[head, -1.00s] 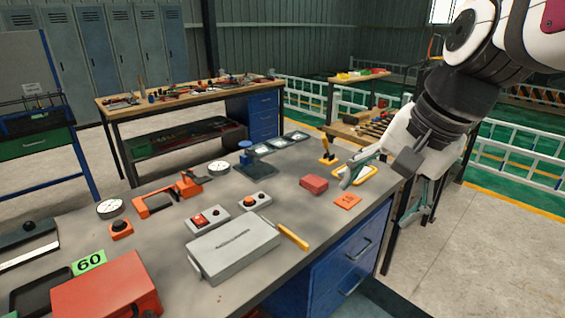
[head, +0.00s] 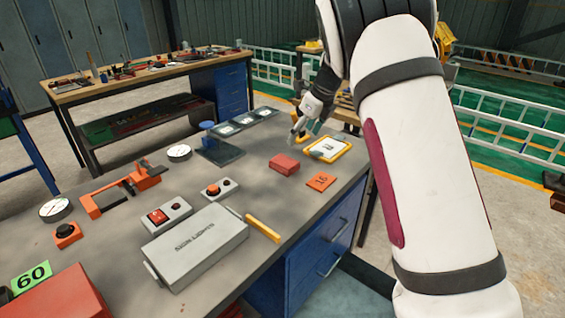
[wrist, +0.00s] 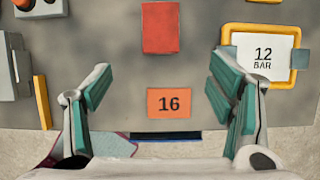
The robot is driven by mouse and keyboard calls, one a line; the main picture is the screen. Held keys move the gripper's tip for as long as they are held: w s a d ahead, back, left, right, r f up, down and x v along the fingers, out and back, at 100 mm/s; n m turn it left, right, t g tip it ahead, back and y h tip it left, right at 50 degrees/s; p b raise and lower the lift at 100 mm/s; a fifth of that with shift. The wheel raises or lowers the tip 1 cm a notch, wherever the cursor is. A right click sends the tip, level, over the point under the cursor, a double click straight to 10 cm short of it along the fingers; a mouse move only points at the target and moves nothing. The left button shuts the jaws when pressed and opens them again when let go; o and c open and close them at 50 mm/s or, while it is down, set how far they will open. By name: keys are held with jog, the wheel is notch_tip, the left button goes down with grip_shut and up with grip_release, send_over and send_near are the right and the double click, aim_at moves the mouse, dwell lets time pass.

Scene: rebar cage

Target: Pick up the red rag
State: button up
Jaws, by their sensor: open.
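The red rag (head: 284,164) looks like a small flat red block, lying on the grey bench (head: 215,265) near its right edge. It also shows as a red rectangle at the top middle of the wrist view (wrist: 160,27). My gripper (head: 308,128) is open and empty, beyond the rag in the head view. In the wrist view its spread teal-padded fingers (wrist: 158,75) frame the space below the rag, over the orange card marked 16 (wrist: 170,103). The rag lies beyond the fingertips, apart from them.
The orange card (head: 320,181) lies just right of the rag. A yellow-framed "12 BAR" sign (wrist: 260,53) lies right of it.

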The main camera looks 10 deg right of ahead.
send_over(287, 162)
jog(key=s+d, duration=0.2)
jog(key=f, duration=0.8)
jog(key=shift+a+f, duration=0.1)
jog(key=shift+a, duration=0.1)
jog(key=shift+p+x, duration=0.3)
jog(key=shift+x, duration=2.3)
jog(key=shift+a, duration=0.15)
jog(key=shift+c, duration=0.6)
jog(key=c, duration=1.1)
